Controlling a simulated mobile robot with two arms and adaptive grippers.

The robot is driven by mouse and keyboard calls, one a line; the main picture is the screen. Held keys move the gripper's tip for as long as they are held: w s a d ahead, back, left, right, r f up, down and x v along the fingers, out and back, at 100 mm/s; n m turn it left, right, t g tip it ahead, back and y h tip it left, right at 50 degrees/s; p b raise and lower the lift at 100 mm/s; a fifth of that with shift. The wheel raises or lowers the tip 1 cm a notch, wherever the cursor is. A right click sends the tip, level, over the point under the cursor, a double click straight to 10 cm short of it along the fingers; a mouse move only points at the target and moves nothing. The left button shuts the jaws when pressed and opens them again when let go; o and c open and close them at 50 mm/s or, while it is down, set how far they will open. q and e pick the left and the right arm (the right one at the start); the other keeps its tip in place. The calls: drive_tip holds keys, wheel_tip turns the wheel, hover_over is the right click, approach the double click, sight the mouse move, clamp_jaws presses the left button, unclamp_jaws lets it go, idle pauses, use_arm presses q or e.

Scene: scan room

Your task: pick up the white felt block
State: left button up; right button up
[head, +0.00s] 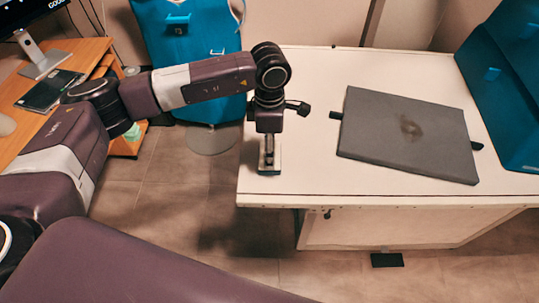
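A small pale block (276,169), which looks like the white felt block, lies near the left front corner of the white table (310,180). My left gripper (268,160) points down over it. Its fingers overlap the block in the head view and hide its middle. I cannot tell whether the fingers touch the block or are closed on it. My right gripper is not in view.
A dark grey flat pad (375,130) lies on the table to the right. Teal cases (508,100) stand at the table's right edge. A teal chair (185,50) is behind my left arm. A wooden desk (90,55) with a monitor stand is at the left.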

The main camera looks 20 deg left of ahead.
use_arm(q)
drive_tip(key=shift+s+a+f, duration=0.1)
drive_tip(key=shift+s+f, duration=0.15)
drive_tip(key=shift+f, duration=0.1)
drive_tip(key=shift+r, duration=0.2)
drive_tip(key=shift+c, duration=0.8)
drive_tip(key=shift+w+r, duration=0.15)
drive_tip(key=shift+r, duration=0.15)
wheel_tip(320, 180, up, 19)
drive_tip(key=b, duration=0.4)
drive_tip(key=shift+r, duration=0.15)
drive_tip(key=shift+c, duration=0.2)
drive_tip(key=shift+w, duration=0.1)
